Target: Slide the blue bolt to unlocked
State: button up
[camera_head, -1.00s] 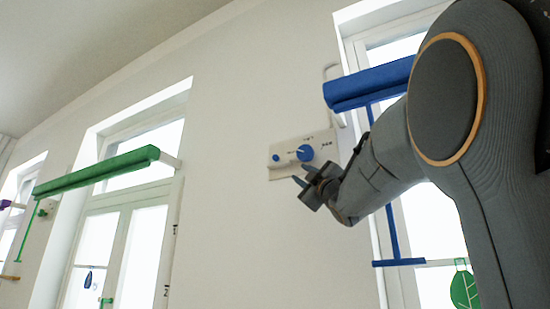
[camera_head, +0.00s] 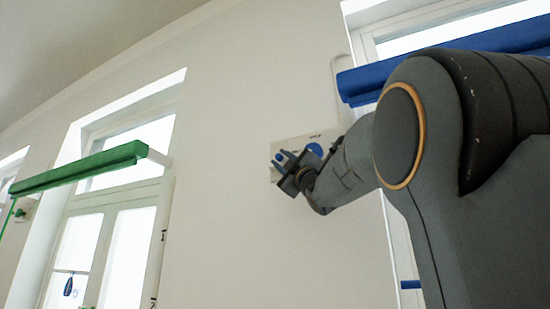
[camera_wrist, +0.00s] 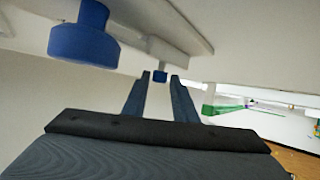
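A pale wall panel (camera_head: 326,136) carries a round blue knob (camera_head: 314,149) and a smaller blue piece at its left, partly hidden by my gripper (camera_head: 279,158). In the wrist view the blue knob (camera_wrist: 85,42) is large at upper left. The small blue piece (camera_wrist: 159,76) shows between and beyond my fingertips, under the panel edge. My gripper is open, its fingers apart with nothing held. I cannot tell whether the fingertips touch the small piece. No part is clearly recognisable as a bolt, and no lock state can be read.
A blue roller blind (camera_head: 450,64) is over the right window, close to my arm. A green blind (camera_head: 80,168) is over the left window. A small blue item (camera_head: 68,286) hangs at the left window.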

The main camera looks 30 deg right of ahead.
jog(key=shift+p+x, duration=0.65)
jog(key=shift+x, duration=0.75)
grip_shut()
